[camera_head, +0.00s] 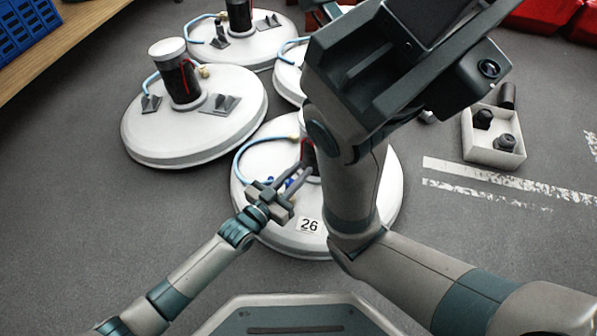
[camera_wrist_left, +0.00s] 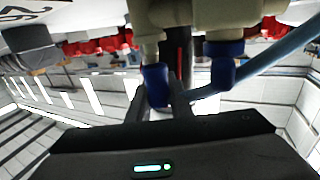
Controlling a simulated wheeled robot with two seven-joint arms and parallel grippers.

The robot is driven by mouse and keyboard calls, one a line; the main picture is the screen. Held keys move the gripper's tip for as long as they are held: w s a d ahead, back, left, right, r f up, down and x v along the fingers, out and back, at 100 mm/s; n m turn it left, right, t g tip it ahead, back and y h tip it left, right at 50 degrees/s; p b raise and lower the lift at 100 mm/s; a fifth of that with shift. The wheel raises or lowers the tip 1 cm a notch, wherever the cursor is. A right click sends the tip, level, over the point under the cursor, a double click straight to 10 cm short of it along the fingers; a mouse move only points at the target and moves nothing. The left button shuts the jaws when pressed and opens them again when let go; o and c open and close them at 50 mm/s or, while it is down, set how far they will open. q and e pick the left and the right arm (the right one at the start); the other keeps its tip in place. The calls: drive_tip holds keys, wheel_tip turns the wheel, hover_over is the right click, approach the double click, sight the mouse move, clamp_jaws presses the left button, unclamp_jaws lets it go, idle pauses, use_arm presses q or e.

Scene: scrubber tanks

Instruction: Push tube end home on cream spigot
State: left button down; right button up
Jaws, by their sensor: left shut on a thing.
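In the left wrist view, a blue collar (camera_wrist_left: 156,86) sits between the fingers of my left gripper (camera_wrist_left: 162,98), which is shut on it. Its upper end meets a cream spigot (camera_wrist_left: 151,46) in the picture; I cannot tell how far it is on. A second blue collar (camera_wrist_left: 224,66) shows to the right under a cream body (camera_wrist_left: 205,16). A pale blue tube (camera_wrist_left: 268,58) runs behind it toward my fingers. In the head view my left gripper (camera_head: 302,176) is over tank lid 26 (camera_head: 265,218). My right arm's wrist (camera_head: 395,65) fills the upper middle; its fingertips cannot be made out.
Another white lid with a dark canister (camera_head: 150,133) stands at the back left, with more lids behind. A pale bin (camera_head: 493,152) with dark parts stands at the right. Blue crates (camera_head: 22,25) are on a shelf at top left. Grey floor at the left is clear.

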use_arm(q)
drive_tip(key=shift+f+b, duration=0.55)
drive_tip(key=shift+f, duration=0.4)
drive_tip(key=shift+f, duration=0.25)
drive_tip(key=c, duration=1.1)
unclamp_jaws()
drive_tip(key=shift+w+r, duration=0.1)
